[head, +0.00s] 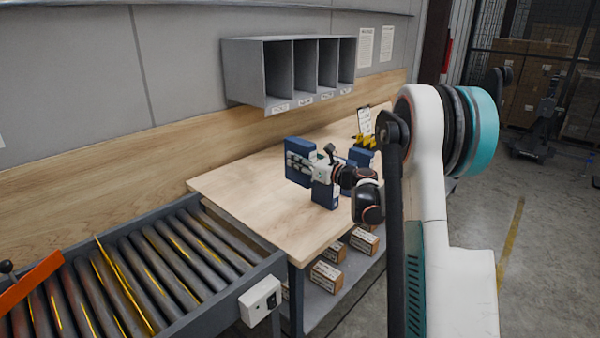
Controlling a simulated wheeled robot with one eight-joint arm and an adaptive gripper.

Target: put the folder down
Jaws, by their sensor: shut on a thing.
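A dark blue upright folder (297,146) is at my gripper (291,164), over the middle of the wooden table. My gripper points left and is shut on this folder. The gripper covers the folder's middle. I cannot tell whether the folder's lower edge touches the table. A second blue folder-like object (325,196) stands just below the gripper, nearer the table's front edge. Another blue object (360,156) is behind the arm to the right, partly hidden.
The wooden table (240,188) is bare on its left. A grey pigeonhole shelf (245,75) hangs above it. A phone-like item (364,121) and yellow pieces (366,141) stand at the back right. A roller conveyor (150,270) adjoins the left. Small boxes (326,276) lie below.

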